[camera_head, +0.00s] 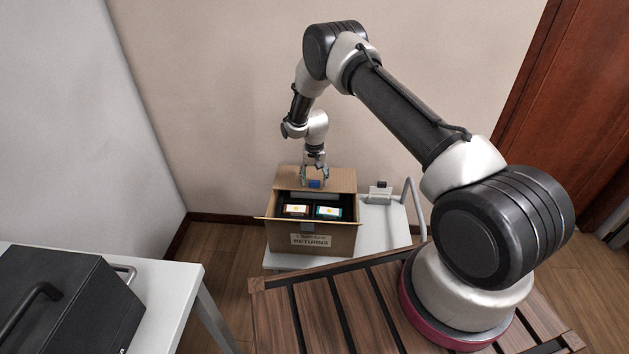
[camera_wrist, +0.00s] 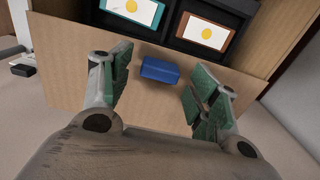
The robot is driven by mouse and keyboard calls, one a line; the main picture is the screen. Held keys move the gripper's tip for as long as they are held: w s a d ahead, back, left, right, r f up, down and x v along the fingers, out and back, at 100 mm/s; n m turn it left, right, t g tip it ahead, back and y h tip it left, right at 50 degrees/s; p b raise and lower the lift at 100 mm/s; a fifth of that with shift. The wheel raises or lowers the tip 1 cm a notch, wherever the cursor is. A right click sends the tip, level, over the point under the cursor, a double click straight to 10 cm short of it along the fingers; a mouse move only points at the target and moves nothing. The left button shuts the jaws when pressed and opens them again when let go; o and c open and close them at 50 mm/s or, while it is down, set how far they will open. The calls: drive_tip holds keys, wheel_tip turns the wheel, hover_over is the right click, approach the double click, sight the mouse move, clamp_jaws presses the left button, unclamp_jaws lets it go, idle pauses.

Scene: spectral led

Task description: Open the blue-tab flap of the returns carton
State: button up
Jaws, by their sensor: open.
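The returns carton (camera_head: 285,236) is a brown cardboard box with a "RETURNS" label, standing on a white surface by the wall. Its far flap (camera_head: 341,181) carries the blue tab (camera_head: 315,184) and stands raised at the back of the box. In the wrist view the blue tab (camera_wrist: 159,71) sits between the spread fingers of my gripper (camera_wrist: 156,92), with a gap on each side. My gripper (camera_head: 315,176) is open at the flap in the head view. Whether the fingers touch the flap's face is unclear.
Two boxed items with bright labels, one brown-edged (camera_head: 296,210) and one teal-edged (camera_head: 329,212), lie inside the carton. The white cart (camera_head: 385,224) has a handle and a small device (camera_head: 380,192) to the right. A black case (camera_head: 75,300) rests on a table at left.

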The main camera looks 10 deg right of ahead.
drive_tip(key=shift+f, duration=0.6)
drive_tip(key=shift+c, duration=0.4)
